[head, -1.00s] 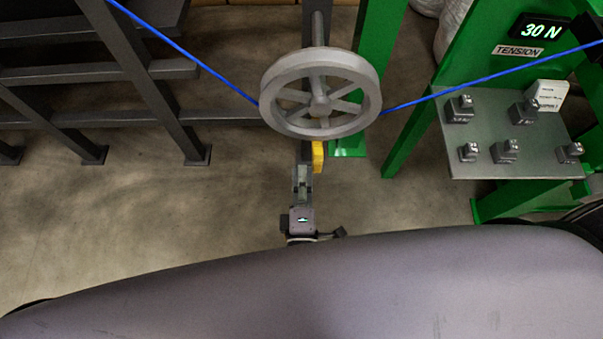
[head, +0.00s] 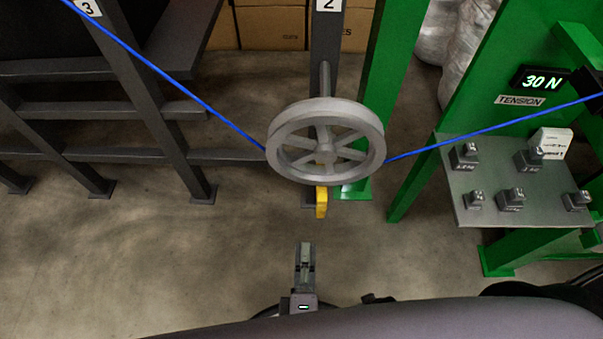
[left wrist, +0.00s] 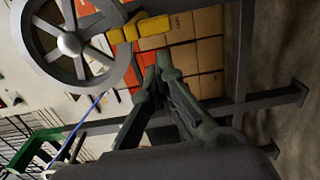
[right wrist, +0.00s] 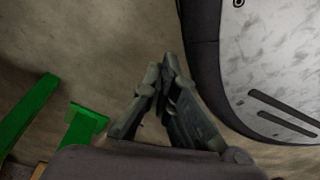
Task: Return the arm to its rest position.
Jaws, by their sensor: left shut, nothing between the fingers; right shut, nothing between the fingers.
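My left gripper (head: 305,248) is shut and empty in the lower middle of the head view. It is apart from the grey spoked wheel (head: 326,142) and the yellow block (head: 321,202) beneath it. In the left wrist view the left gripper (left wrist: 160,62) has its fingertips together, below and right of the wheel (left wrist: 70,42) and near the yellow block (left wrist: 140,30) in the picture. My right gripper (right wrist: 168,65) is shut and empty in the right wrist view, over bare floor. The blue cable (head: 180,86) runs down to the wheel and up again to the right.
At the right, a green frame (head: 500,75) carries a display reading 30 N (head: 541,78) and a metal shelf (head: 475,208) with several small weights. A dark rack (head: 150,100) stands at the left. Cardboard boxes (head: 270,27) are behind. The floor (head: 150,250) in front is clear.

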